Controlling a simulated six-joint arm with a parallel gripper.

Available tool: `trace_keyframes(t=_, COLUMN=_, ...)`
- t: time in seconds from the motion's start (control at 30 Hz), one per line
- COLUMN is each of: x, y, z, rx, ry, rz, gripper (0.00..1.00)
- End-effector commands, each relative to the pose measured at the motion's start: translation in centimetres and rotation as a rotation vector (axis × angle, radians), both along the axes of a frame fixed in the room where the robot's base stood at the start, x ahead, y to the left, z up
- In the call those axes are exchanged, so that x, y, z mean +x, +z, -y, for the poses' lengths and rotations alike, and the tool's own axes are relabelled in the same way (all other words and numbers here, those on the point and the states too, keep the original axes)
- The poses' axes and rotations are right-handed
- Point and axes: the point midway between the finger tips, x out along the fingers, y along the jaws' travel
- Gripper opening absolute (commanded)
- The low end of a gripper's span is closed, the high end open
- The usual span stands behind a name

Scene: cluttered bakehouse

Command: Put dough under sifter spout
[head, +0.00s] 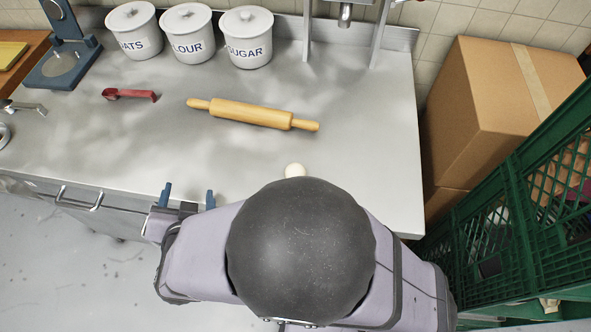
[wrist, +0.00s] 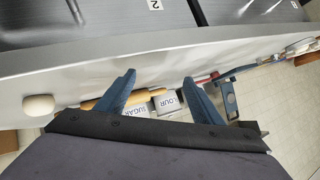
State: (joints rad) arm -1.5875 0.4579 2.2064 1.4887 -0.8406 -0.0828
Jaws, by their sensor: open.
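The dough (head: 295,170) is a small pale ball on the steel worktop, close to my dark arm joint in the head view. It also shows at the left of the wrist view (wrist: 39,104). The sifter spout (head: 345,14) is a metal outlet at the top edge of the head view, between two metal legs; its upper part is out of frame. My gripper (head: 188,193) is at the front edge of the worktop, left of the dough. Its blue fingers are apart with nothing between them, as the wrist view shows too (wrist: 159,79).
A wooden rolling pin (head: 252,113) lies between the dough and the canisters. Oats (head: 133,31), flour (head: 187,34) and sugar (head: 246,38) canisters stand behind. A red-handled tool (head: 130,95) and blue press (head: 66,62) are left. The worktop (head: 370,135) is clear right of the pin.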

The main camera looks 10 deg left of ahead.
Motion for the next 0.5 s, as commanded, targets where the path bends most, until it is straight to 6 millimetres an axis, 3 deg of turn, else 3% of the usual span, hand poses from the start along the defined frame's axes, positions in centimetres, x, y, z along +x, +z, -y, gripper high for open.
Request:
trace_keyframes(t=0.1, x=-1.4, y=0.5, z=-5.1, rx=-0.013, ry=0.223, rz=-0.052, gripper=0.61)
trace_keyframes(t=0.3, x=-4.9, y=1.1, z=-10.8, rx=-0.118, ry=0.673, rz=-0.069, gripper=0.61)
trace_keyframes(t=0.4, x=-6.6, y=0.8, z=-11.5, rx=-0.217, ry=0.911, rz=-0.051, gripper=0.61)
trace_keyframes(t=0.5, x=-7.7, y=0.0, z=-10.6, rx=-0.351, ry=1.137, rz=-0.024, gripper=0.61)
